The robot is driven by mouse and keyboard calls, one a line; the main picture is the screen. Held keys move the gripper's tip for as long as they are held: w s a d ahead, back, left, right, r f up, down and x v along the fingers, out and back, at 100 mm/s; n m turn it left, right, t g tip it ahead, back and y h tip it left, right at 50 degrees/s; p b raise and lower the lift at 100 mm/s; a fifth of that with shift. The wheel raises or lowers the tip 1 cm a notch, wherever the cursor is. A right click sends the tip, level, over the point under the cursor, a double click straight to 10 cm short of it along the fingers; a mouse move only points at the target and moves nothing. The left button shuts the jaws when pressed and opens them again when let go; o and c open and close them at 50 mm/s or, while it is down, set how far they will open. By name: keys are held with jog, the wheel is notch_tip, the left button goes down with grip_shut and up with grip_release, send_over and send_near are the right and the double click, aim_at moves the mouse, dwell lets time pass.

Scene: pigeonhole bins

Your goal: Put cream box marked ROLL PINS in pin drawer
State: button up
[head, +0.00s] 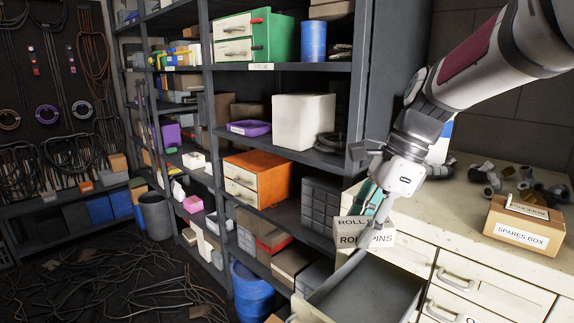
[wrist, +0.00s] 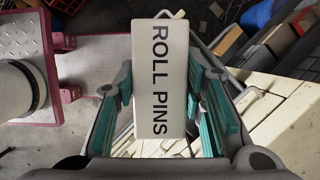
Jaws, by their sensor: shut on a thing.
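The cream box marked ROLL PINS (head: 350,225) is held in my gripper (head: 372,205), above the back part of an open grey drawer (head: 365,292) in the cream cabinet. Its lettering shows on two faces, and part of one is covered by a finger. In the wrist view the box (wrist: 160,78) stands between the teal pads of my gripper (wrist: 163,115), its ROLL PINS lettering running lengthwise. The drawer looks empty where its inside shows. Its front label is out of view, so I cannot tell which drawer it is.
A SPARES BOX carton (head: 525,225) and grey pipe fittings (head: 488,178) lie on the cabinet top. Shut drawers (head: 485,285) are to the right. Dark shelving (head: 290,212) with an orange drawer unit (head: 258,178) stands close on the left. Cables cover the floor.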

jog(key=shift+w+f+n, duration=0.25)
jog(key=shift+f+n, duration=0.1)
jog(key=shift+n, duration=0.15)
jog(key=w+d+f+n+g+h+p, duration=0.1)
jog(key=w+d+f+n+g+p, duration=0.2)
jog(key=f+n, duration=0.5)
jog(key=n+g+h+p, duration=0.1)
jog(key=n+h+p, duration=0.2)
jog(key=n, duration=0.6)
send_over(365, 315)
jog(key=s, duration=0.2)
jog(key=f, duration=1.2)
jog(key=shift+a+f, duration=0.3)
jog(key=shift+a, duration=0.1)
jog(key=shift+w, duration=0.1)
jog(key=shift+r, duration=0.1)
notch_tip(365, 315, up, 4)
jog(key=w+n+h+b, duration=0.3)
jog(key=n+b, duration=0.6)
jog(key=b, duration=0.3)
jog(key=shift+t, duration=0.4)
notch_tip(365, 315, down, 10)
jog(key=shift+s+p, duration=0.1)
jog(key=shift+p, duration=0.65)
jog(key=shift+f, duration=0.35)
